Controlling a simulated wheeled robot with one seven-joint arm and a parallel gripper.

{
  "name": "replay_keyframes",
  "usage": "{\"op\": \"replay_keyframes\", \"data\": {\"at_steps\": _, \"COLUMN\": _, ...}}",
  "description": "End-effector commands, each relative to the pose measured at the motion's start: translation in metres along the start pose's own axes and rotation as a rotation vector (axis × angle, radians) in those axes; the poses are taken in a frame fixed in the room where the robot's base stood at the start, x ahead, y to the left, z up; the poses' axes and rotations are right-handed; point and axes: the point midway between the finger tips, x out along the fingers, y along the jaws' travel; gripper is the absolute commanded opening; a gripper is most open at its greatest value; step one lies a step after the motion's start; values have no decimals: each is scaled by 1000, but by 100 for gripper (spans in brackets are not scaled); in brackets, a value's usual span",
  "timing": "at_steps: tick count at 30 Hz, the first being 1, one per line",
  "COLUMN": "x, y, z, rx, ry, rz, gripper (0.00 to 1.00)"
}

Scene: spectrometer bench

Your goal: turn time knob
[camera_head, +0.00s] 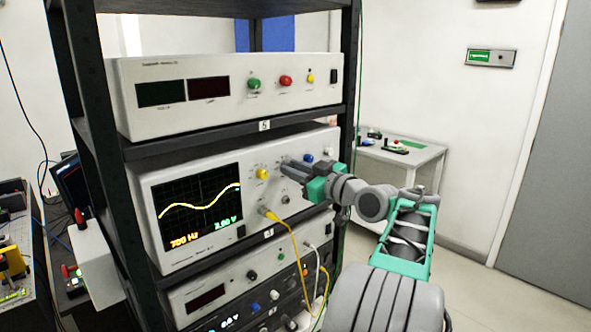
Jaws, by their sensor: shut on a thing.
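The oscilloscope (163,249) stands on the middle shelf of the rack, its screen (197,206) showing a yellow wave, a yellow reading in Hz at lower left and a green one in V at lower right. A yellow knob (262,174) and a blue knob (308,158) are on its front panel. My gripper (287,168) reaches in from the right and is shut at the panel between these two. The time knob in its fingers is hidden by them, and the panel labels are too small to read.
Another instrument (220,95) with green and red knobs is on the shelf above. A yellow cable (293,238) and a white cable (318,262) hang below my gripper. More instruments (205,297) sit below. A white table (405,160) stands behind at right; floor at right is clear.

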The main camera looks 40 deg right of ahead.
Motion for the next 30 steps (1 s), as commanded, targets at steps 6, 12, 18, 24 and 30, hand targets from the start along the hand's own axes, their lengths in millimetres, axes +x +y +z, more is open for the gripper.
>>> {"op": "replay_keyframes", "data": {"at_steps": 6, "x": 0, "y": 1, "z": 0, "rx": 9, "ry": -1, "rz": 2, "gripper": 0}}
{"op": "replay_keyframes", "data": {"at_steps": 12, "x": 0, "y": 1, "z": 0, "rx": 69, "ry": -1, "rz": 2, "gripper": 0}}
{"op": "replay_keyframes", "data": {"at_steps": 18, "x": 0, "y": 1, "z": 0, "rx": 196, "ry": -1, "rz": 1, "gripper": 0}}
{"op": "replay_keyframes", "data": {"at_steps": 24, "x": 0, "y": 0, "z": -1, "rx": 358, "ry": -1, "rz": 1, "gripper": 0}}
{"op": "replay_keyframes", "data": {"at_steps": 30, "x": 0, "y": 0, "z": -1, "rx": 508, "ry": 0, "rz": 0, "gripper": 0}}
